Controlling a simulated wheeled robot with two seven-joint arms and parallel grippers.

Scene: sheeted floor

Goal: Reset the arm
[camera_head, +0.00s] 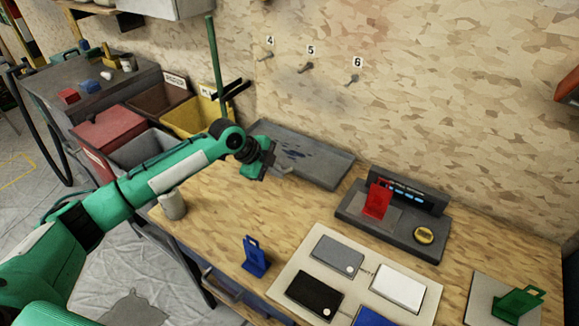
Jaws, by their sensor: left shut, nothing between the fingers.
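My left arm (150,183) is green and reaches in from the left over the wooden bench. My left gripper (287,172) is shut and empty, above the bench near the front edge of a dark grey tray (325,170). Its fingers are small and partly hidden by the wrist. My right arm and gripper do not show.
On the bench (215,215) stand a grey cup (172,205), a blue holder (255,257), a red holder (377,200) on a dark station (405,238), a pale board (300,262) with several pads, and a green holder (517,304). Bins (190,117) stand at the left.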

